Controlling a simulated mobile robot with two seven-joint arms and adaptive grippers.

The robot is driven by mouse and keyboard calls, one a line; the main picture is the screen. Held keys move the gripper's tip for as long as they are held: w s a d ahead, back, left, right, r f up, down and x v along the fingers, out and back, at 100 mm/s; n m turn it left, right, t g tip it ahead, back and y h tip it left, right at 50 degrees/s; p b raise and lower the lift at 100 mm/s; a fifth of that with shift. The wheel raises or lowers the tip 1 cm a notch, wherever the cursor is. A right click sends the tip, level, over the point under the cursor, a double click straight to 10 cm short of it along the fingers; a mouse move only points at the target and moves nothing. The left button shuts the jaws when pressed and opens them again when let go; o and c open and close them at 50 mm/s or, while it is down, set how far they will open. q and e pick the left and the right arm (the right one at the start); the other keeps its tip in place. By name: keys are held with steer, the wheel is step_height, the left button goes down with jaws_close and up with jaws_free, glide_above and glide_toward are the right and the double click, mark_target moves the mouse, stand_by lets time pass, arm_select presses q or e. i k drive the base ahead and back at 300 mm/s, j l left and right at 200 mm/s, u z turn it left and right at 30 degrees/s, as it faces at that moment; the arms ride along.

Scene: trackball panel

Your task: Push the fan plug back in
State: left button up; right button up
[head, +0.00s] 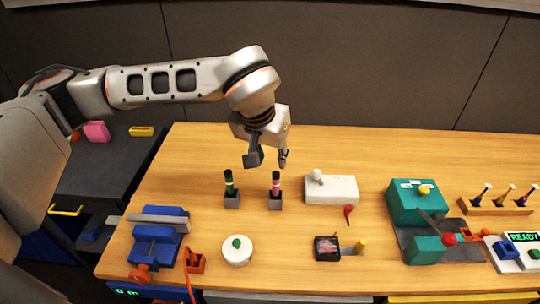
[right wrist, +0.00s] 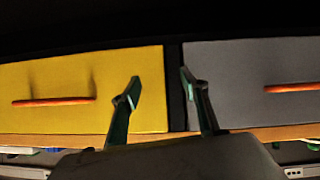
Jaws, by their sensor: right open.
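I cannot tell for certain which part is the fan plug. A small dark square unit (head: 327,248) lies at the front middle of the table in the head view, with a small yellow-topped piece (head: 361,245) beside it on the right. An orange block with a cord (head: 196,263) sits near the front left. My left gripper (head: 268,159) hangs over the table behind the green and pink handles, fingers apart and empty. My right gripper (right wrist: 161,82) is open and empty in the right wrist view and does not show in the head view.
On the wooden table (head: 330,150) are a blue vise (head: 158,240), a white round button unit (head: 237,250), upright green (head: 229,184) and pink (head: 276,183) handles, a white trackball box (head: 333,190) and a teal machine (head: 410,203). Yellow (right wrist: 80,85) and grey (right wrist: 240,80) panels face my right gripper.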

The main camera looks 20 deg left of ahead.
mark_target(349, 208)
steer(key=k, duration=1)
